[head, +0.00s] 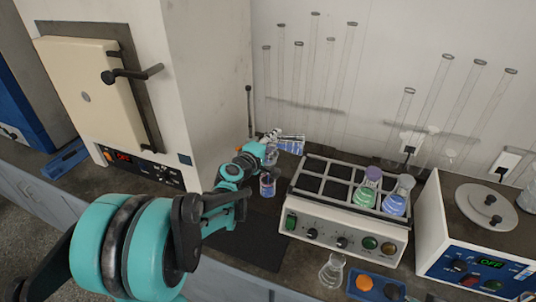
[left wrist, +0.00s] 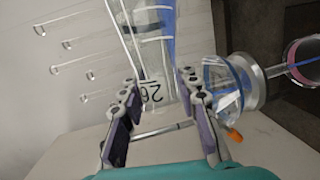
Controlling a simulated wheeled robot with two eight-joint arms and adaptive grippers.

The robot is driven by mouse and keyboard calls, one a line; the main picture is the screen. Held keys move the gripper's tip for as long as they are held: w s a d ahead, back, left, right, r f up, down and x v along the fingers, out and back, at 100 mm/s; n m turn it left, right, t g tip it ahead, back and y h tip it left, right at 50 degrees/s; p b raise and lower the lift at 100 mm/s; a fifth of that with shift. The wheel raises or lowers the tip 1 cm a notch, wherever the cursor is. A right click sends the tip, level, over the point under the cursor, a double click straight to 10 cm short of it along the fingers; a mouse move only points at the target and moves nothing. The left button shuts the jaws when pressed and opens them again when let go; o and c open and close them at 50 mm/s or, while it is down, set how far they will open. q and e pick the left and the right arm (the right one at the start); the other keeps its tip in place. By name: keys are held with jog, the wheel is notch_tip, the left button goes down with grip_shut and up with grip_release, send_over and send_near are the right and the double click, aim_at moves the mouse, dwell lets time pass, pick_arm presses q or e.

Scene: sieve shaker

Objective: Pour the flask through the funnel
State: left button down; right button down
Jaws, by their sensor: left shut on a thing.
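My left gripper (head: 272,138) reaches over the bench to the side of the tall white cabinet. It is shut on a clear flask (head: 291,144) with blue in it, which lies tilted nearly sideways. In the left wrist view, its two fingers (left wrist: 158,92) stand on either side of the marked clear glass (left wrist: 150,50). Beside the right finger is a clear, blue-tinted piece that looks like the funnel (left wrist: 222,84), with a grey ring around it. A small vessel with pinkish and blue colour (head: 267,186) stands below the gripper. My right gripper is not in view.
A white rack unit (head: 340,236) holds a purple-green flask (head: 368,188) and a blue flask (head: 396,198). A small clear flask (head: 332,270) stands in front. A white instrument (head: 450,250) is at right. Tall tubes (head: 345,65) line the wall.

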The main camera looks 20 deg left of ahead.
pick_arm(q)
jog(key=shift+f+n+b, duration=0.15)
jog(key=shift+n+b, duration=0.15)
jog(key=shift+b, duration=0.05)
dwell(0.7)
jog(key=shift+s+a+n+t+b, duration=0.1)
jog(key=shift+a+n+t+b, duration=0.1)
jog(key=shift+n+t+b, duration=0.35)
dwell(2.3)
